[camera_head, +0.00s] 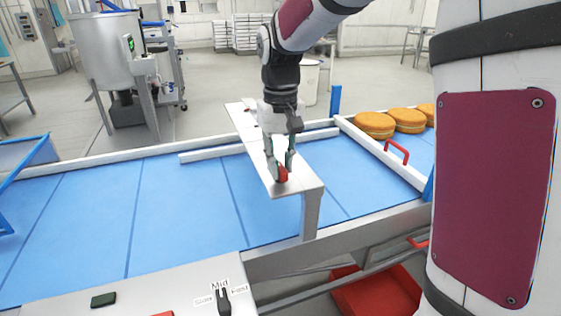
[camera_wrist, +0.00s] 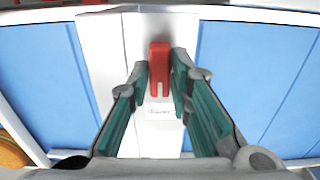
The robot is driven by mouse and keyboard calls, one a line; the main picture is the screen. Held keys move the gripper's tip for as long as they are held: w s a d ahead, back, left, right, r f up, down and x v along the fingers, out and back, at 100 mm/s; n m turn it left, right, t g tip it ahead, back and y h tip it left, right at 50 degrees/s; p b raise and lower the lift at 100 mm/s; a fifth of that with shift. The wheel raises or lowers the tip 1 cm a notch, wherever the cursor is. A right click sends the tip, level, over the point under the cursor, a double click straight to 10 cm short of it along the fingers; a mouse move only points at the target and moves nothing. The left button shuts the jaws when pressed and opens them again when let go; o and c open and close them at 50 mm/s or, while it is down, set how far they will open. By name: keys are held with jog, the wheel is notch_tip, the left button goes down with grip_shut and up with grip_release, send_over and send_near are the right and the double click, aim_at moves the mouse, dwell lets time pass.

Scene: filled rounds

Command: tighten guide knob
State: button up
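The red guide knob (camera_head: 282,174) sits near the front end of a grey metal bridge (camera_head: 309,184) that spans the blue conveyor. My gripper (camera_head: 281,163) points down at it from above. In the wrist view the red knob (camera_wrist: 160,58) stands between the two green-padded fingertips (camera_wrist: 160,78), which lie close against its sides. The gripper looks shut on the knob, with no clear gap. A small white label (camera_wrist: 161,112) with unreadable print lies on the bridge beside the knob.
Blue conveyor belt (camera_head: 180,205) runs on both sides of the bridge. Round orange-brown cakes (camera_head: 375,125) lie at right, near a red handle (camera_head: 397,151). A front panel has a black selector (camera_head: 224,301) marked Mid. A white rail (camera_head: 215,153) lies along the belt.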

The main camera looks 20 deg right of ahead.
grip_shut()
jog(key=shift+m, duration=0.3)
jog(key=m+p, duration=0.1)
jog(key=m, duration=0.1)
jog(key=shift+r+m+p, duration=0.1)
jog(key=shift+m+p, duration=0.2)
jog(key=shift+m, duration=0.1)
jog(key=m+p, duration=0.2)
jog(key=m, duration=0.3)
jog(key=m+p, duration=0.2)
jog(key=m, duration=0.3)
jog(key=shift+m+p, duration=1)
jog(key=shift+m, duration=1.2)
jog(key=shift+w, duration=0.1)
